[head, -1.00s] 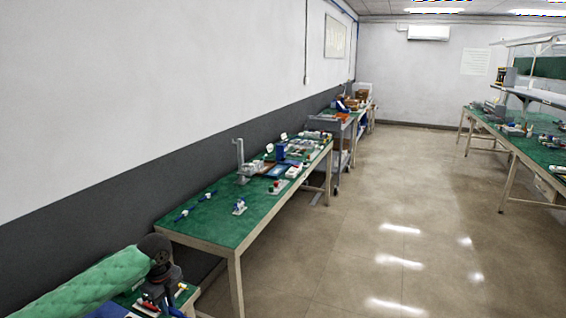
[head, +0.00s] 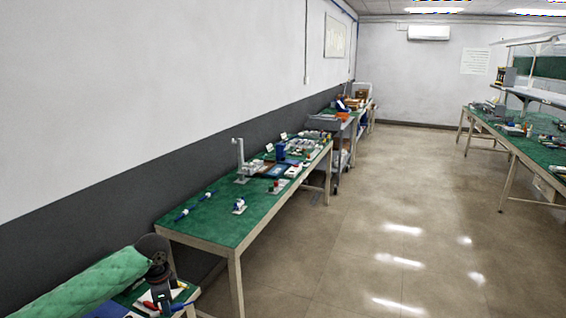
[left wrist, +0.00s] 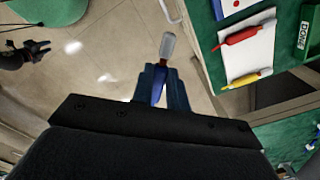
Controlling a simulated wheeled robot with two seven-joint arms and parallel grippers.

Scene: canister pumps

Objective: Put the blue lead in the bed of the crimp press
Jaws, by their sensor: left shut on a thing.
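The blue lead (left wrist: 157,88) is between the jaws of my left gripper (left wrist: 160,82) in the left wrist view. Its grey end (left wrist: 168,46) sticks out past the fingertips, with floor behind it. In the head view my left gripper (head: 161,296) is low at the left, over the near green bench, with the blue lead (head: 181,306) beside it. My right gripper (left wrist: 38,48) shows small and dark at the left of the wrist view; its jaw opening is unclear. I cannot pick out the crimp press with certainty.
A red lead (left wrist: 240,37) and a yellow lead (left wrist: 247,78) lie on a white board beside a green DONE tray (left wrist: 305,32). A long green bench (head: 205,222) along the wall carries a grey upright stand (head: 240,160) and small parts. Open floor lies to the right.

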